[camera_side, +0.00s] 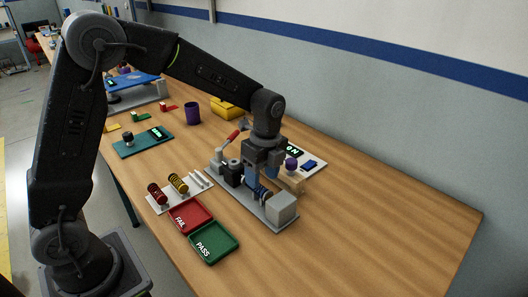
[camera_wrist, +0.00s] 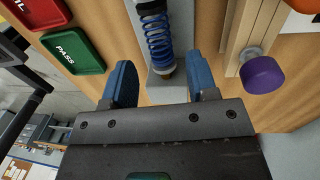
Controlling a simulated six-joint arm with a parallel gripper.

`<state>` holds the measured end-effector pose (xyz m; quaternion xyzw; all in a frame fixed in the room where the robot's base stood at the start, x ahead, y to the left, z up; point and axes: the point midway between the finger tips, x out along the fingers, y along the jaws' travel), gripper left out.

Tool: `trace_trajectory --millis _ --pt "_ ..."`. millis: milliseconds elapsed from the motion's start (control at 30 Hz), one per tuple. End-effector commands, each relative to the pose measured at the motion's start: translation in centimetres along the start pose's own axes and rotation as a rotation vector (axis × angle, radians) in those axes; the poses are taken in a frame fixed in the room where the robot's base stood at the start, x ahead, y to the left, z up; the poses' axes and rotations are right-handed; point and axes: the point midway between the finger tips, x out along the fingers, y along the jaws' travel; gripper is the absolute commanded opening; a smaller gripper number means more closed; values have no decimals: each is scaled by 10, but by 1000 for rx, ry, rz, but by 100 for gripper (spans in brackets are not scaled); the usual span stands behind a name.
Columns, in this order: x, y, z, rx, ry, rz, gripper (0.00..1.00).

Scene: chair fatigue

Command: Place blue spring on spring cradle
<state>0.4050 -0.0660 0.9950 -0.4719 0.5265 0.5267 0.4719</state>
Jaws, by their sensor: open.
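The blue spring (camera_wrist: 158,40) lies along a grey test fixture (camera_side: 283,218). In the side view the spring (camera_side: 262,196) is partly hidden under my gripper (camera_side: 262,176). My gripper is open, with its blue fingers apart. In the wrist view my gripper (camera_wrist: 161,82) shows a finger on each side of the fixture's line, and the spring is beyond the fingertips, not between them. The white spring cradle (camera_side: 163,207) is left of the fixture. It holds a red spring (camera_side: 157,193) and a yellow spring (camera_side: 178,183), and its right-hand supports are bare.
A red FAIL tray (camera_side: 208,212) and a green PASS tray (camera_side: 237,243) lie between the cradle and the table's front edge. A purple knob (camera_wrist: 262,74) stands right of the fixture. A red-handled lever (camera_side: 233,134) rises behind it. The right side of the table is clear.

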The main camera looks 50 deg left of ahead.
Motion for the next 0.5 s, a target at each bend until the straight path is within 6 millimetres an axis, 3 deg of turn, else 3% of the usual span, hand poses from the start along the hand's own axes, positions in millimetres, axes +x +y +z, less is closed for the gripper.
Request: trace_trajectory --millis 200,500 --pt "-48 -1 0 0 0 -5 53" --pt "-82 0 0 0 0 -2 53"
